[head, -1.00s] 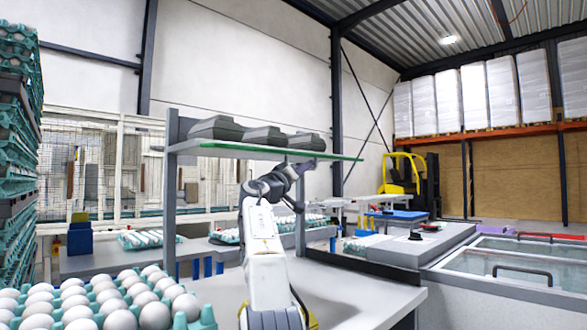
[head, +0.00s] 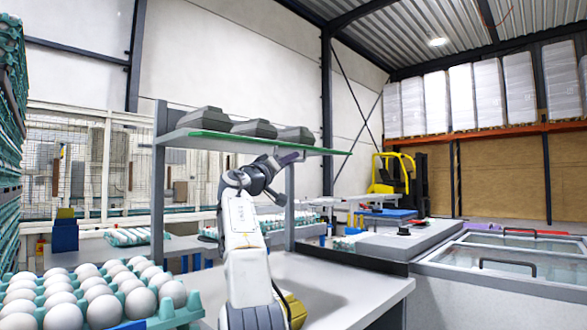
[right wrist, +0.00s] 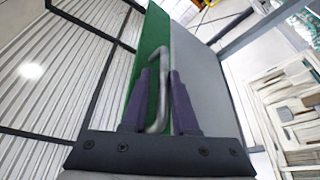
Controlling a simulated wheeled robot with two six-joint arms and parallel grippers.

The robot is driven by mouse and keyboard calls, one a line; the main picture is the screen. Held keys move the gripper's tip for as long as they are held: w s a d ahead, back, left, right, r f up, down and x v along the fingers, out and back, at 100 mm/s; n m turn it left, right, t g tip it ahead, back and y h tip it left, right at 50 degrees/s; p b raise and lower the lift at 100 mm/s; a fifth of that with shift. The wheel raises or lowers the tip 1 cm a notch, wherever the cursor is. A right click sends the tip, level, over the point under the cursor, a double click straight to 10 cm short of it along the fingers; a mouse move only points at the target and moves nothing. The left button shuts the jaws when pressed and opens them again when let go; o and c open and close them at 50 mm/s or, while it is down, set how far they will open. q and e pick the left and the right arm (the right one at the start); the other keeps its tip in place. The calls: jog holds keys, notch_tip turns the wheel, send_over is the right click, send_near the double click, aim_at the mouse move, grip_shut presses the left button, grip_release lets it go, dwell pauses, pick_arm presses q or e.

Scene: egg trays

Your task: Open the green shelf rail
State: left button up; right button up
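The green shelf rail (head: 215,137) runs along the front edge of the raised grey shelf (head: 172,142). In the right wrist view the green rail (right wrist: 149,40) carries a grey bent handle (right wrist: 163,85). My right gripper (head: 296,156) is at the rail's underside, toward its right half. In the right wrist view its two dark purple fingers (right wrist: 160,72) stand apart on either side of the handle, with a gap between them. Firm contact with the handle is not clear. My left gripper is out of view.
Dark grey stacked cartons (head: 253,128) sit on the shelf. A teal egg tray (head: 180,312) with white eggs is at the lower left, beside tall teal stacks (head: 10,150). The white table (head: 340,285) below is mostly clear. A glass-topped counter (head: 440,262) stands right.

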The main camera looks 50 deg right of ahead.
jog(key=s+a+b, duration=0.1)
jog(key=a+b, duration=0.3)
jog(key=a, duration=0.6)
jog(key=shift+s+a+b, duration=0.15)
jog(key=shift+a+b, duration=0.05)
jog(key=shift+b, duration=0.1)
